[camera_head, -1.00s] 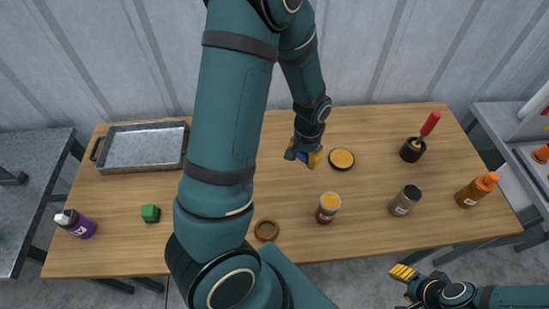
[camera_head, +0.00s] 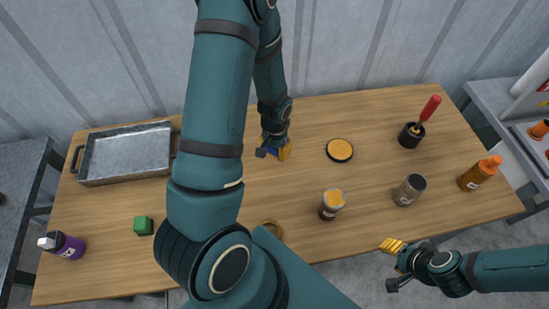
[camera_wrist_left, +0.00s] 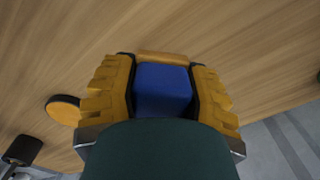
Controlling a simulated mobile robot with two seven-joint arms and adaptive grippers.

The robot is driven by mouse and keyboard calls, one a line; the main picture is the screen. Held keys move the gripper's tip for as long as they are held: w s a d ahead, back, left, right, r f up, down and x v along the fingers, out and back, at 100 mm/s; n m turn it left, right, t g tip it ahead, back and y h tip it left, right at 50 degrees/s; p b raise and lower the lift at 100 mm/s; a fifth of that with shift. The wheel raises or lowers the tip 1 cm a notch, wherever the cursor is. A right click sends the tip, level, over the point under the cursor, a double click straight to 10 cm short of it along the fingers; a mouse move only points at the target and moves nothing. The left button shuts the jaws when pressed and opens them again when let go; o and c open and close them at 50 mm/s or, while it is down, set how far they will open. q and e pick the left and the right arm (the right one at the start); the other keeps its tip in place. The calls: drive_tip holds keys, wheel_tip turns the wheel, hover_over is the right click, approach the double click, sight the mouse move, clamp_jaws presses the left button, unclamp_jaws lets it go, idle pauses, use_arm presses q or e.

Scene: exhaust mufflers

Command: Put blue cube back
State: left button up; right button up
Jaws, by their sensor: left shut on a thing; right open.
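The blue cube (camera_wrist_left: 163,88) sits between the yellow-padded fingers of my left gripper (camera_wrist_left: 165,95) in the left wrist view. In the head view a little of the cube (camera_head: 270,152) shows at the fingertips of that gripper (camera_head: 275,149). My left gripper is shut on it, over the back middle of the wooden table, left of the orange-topped disc (camera_head: 339,150). I cannot tell how high the cube is above the wood. My right gripper (camera_head: 391,266) is open and empty, off the table's front edge at lower right.
A metal tray (camera_head: 126,180) lies back left. A green cube (camera_head: 143,226) and purple bottle (camera_head: 67,246) stand front left. A jar (camera_head: 331,206), grey shaker (camera_head: 409,190), orange bottle (camera_head: 480,174) and black pot (camera_head: 411,136) stand right. My left arm partly hides a ring (camera_head: 271,229).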

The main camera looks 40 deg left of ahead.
sight(275, 162)
use_arm(q)
drive_tip(key=shift+f, duration=2.45)
drive_tip(key=shift+f+b, duration=0.2)
drive_tip(key=shift+b, duration=0.1)
drive_tip(key=o, duration=1)
drive_tip(key=shift+o, duration=0.2)
drive_tip(key=shift+r, duration=0.15)
wheel_tip(275, 162, up, 12)
drive_tip(key=shift+r+p, duration=0.1)
drive_tip(key=shift+p, duration=0.5)
